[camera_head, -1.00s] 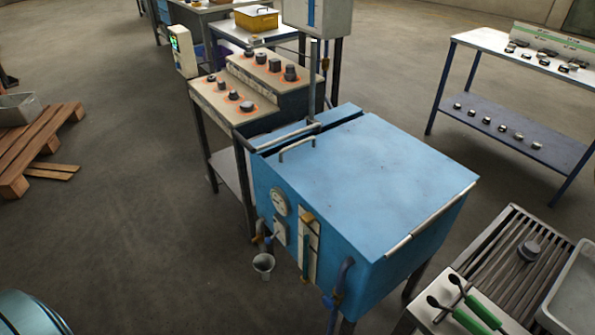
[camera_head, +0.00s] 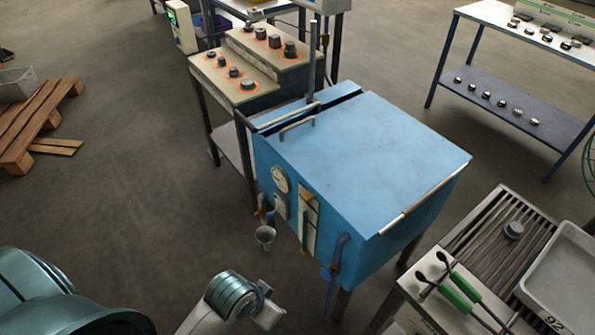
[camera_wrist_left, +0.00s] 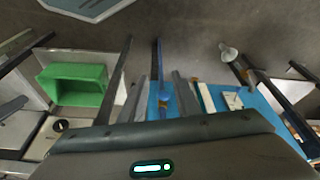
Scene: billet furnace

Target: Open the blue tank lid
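The blue tank (camera_head: 320,215) stands in the middle of the head view. Its flat blue lid (camera_head: 370,150) lies shut on top. Part of the blue tank shows behind. My right gripper is not in view.
A roller table (camera_head: 500,240) with green-handled tongs (camera_head: 465,290) and a grey tray (camera_head: 570,275) stands at right. A small cup (camera_head: 265,235) hangs at the tank's front.

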